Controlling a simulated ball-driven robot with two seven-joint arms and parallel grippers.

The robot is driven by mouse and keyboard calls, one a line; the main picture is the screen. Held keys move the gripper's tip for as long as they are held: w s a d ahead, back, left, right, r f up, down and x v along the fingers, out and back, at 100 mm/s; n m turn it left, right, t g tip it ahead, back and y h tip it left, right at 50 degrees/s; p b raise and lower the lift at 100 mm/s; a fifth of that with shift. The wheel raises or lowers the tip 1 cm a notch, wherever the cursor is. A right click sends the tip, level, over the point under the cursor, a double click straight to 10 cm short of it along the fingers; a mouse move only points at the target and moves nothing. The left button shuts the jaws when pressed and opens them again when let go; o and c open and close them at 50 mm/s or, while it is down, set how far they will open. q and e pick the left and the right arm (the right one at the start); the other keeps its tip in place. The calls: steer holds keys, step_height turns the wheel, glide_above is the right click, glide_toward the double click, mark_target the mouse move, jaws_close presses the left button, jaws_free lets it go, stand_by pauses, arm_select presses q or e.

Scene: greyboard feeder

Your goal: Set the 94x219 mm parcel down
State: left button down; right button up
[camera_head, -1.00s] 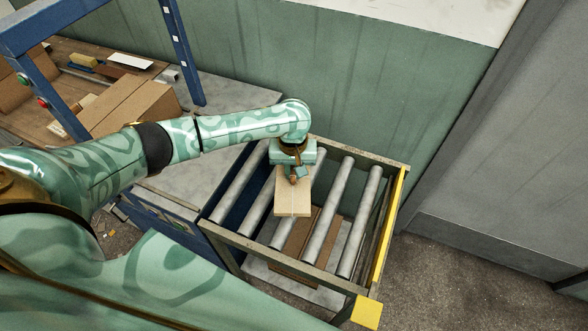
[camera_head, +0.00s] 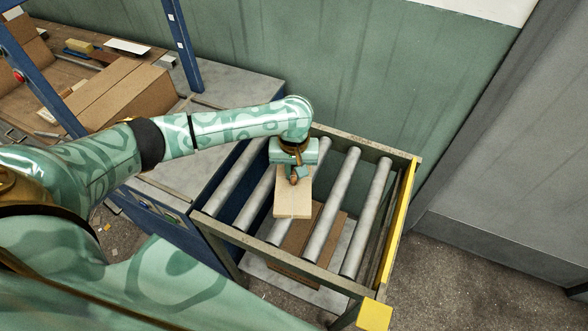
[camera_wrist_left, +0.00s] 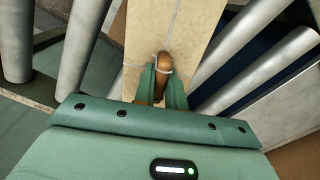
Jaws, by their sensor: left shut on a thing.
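The parcel (camera_head: 293,199) is a light tan, oblong box with a pale string or strap line along its top. It also fills the top middle of the left wrist view (camera_wrist_left: 200,25). My left gripper (camera_head: 294,178) is above its far end and shut on a brown piece (camera_wrist_left: 163,63) at the parcel's top. The parcel is over the grey rollers of the roller frame (camera_head: 270,245); I cannot tell whether it touches them. My right gripper is not in view.
Bare rollers (camera_head: 367,215) lie right of the parcel. A yellow edge (camera_head: 399,230) bounds the frame's right side. A brown flat box (camera_head: 300,240) shows below the rollers. At left, a table holds large cardboard boxes (camera_head: 120,95) beside a blue post (camera_head: 184,45).

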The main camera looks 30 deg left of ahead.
arm_select(q)
steer(key=shift+f, duration=0.5)
steer(key=c, duration=1.4)
jaws_free()
steer(key=shift+f, duration=0.1)
steer(key=shift+o, duration=0.2)
step_height(320, 180, up, 16)
steer(key=p, duration=0.8)
